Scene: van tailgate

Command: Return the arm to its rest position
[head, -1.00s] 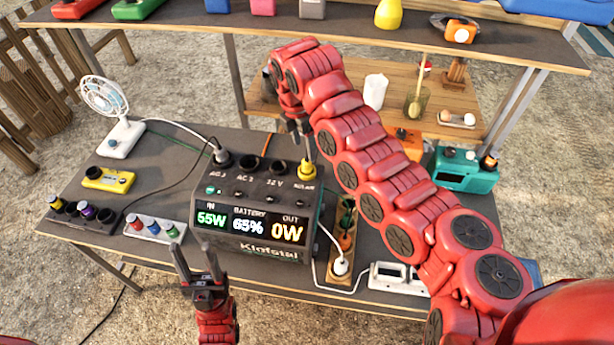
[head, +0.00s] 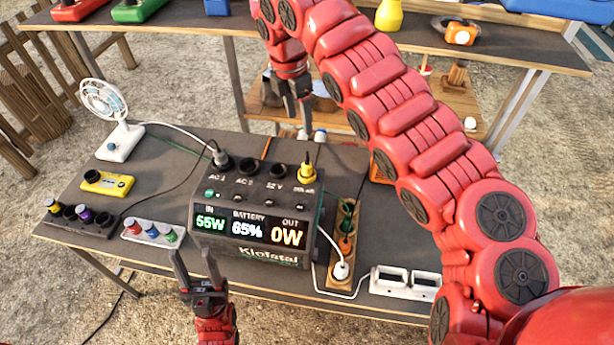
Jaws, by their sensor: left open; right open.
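My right arm, red and jointed, comes in from the lower right and arches up over the table. Its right gripper (head: 299,112) hangs fingers down above the back of the power station, open and empty, apart from the yellow plug (head: 307,173). My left gripper (head: 190,268) is low in front of the table, open and empty, with its fingers pointing up. A dark plug (head: 219,155) sits in AC 1.
The table (head: 165,178) also holds a white fan (head: 112,118), a yellow device (head: 107,183), trays of small coloured parts (head: 152,233), a power strip (head: 342,255) and white sockets (head: 405,283). A raised shelf (head: 190,29) crosses behind. My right arm hides much of the right side.

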